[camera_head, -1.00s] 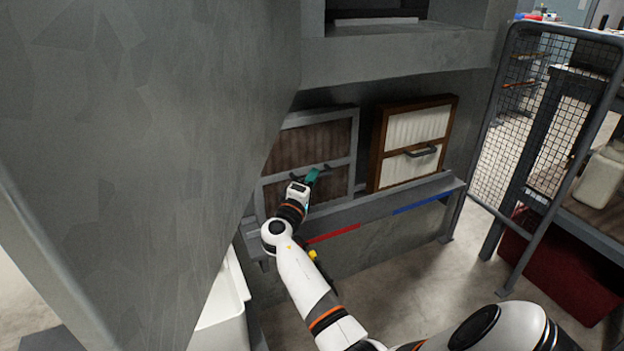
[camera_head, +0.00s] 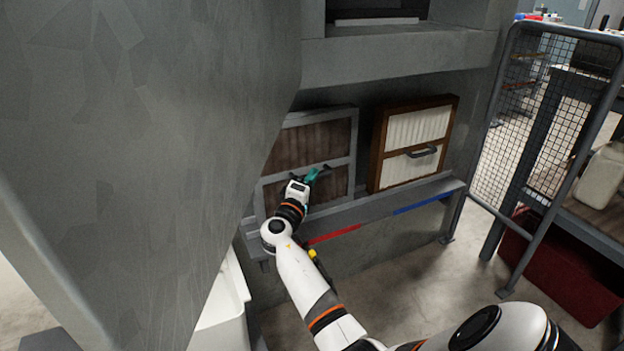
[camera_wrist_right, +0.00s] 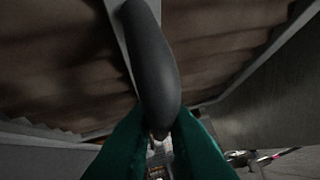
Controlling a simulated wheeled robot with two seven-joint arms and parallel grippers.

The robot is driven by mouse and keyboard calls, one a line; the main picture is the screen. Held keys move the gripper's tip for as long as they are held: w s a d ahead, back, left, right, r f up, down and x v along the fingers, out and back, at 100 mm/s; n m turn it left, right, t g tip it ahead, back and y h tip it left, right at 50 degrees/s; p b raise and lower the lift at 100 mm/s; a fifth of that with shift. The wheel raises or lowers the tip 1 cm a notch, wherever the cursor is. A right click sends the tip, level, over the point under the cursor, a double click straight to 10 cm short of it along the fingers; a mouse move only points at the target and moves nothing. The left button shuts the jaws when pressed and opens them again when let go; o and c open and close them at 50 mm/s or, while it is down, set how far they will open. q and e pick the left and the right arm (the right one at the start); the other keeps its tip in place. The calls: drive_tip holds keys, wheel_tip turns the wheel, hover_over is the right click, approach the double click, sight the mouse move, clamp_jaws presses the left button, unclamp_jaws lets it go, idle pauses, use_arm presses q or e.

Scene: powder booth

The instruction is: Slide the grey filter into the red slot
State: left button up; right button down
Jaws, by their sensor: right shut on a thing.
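The grey filter (camera_head: 351,150) has a grey frame, brown pleats and a dark handle. It stands upright on the ledge, at its left part, above the red strip (camera_head: 334,235) that marks the slot. My right gripper (camera_head: 312,175) is at the filter's crossbar, its teal fingers shut on the handle. In the right wrist view the dark handle (camera_wrist_right: 152,65) lies between the teal fingertips, with the brown pleats behind it. The filter's left edge and the red strip's left end are partly hidden by a grey panel and my arm. My left gripper is not in view.
A brown-framed filter (camera_head: 380,150) with white pleats stands to the right, above a blue strip (camera_head: 422,203). A large grey panel (camera_head: 130,130) fills the left. A mesh gate (camera_head: 530,130) stands at the right, near a red bin (camera_head: 560,270). Open floor lies before the ledge.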

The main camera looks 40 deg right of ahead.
drive_tip(key=shift+w+a+f, duration=0.1)
drive_tip(key=shift+w+f, duration=0.3)
idle(1.1)
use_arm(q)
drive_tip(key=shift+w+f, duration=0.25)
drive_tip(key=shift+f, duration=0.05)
use_arm(e)
drive_tip(key=shift+w+d+r, duration=0.25)
drive_tip(key=shift+w+r, duration=0.25)
drive_tip(key=shift+r, duration=0.1)
idle(0.4)
drive_tip(key=shift+d+r, duration=0.1)
drive_tip(key=shift+r, duration=0.15)
idle(0.5)
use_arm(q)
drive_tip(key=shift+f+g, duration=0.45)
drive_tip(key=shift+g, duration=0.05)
use_arm(e)
drive_tip(key=shift+w+r, duration=0.15)
drive_tip(key=shift+r, duration=0.35)
drive_tip(key=shift+f, duration=0.1)
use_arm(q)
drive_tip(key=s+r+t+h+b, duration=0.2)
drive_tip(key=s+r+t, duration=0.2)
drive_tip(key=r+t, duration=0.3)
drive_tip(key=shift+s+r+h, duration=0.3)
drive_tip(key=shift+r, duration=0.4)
use_arm(e)
drive_tip(key=shift+f, duration=1.35)
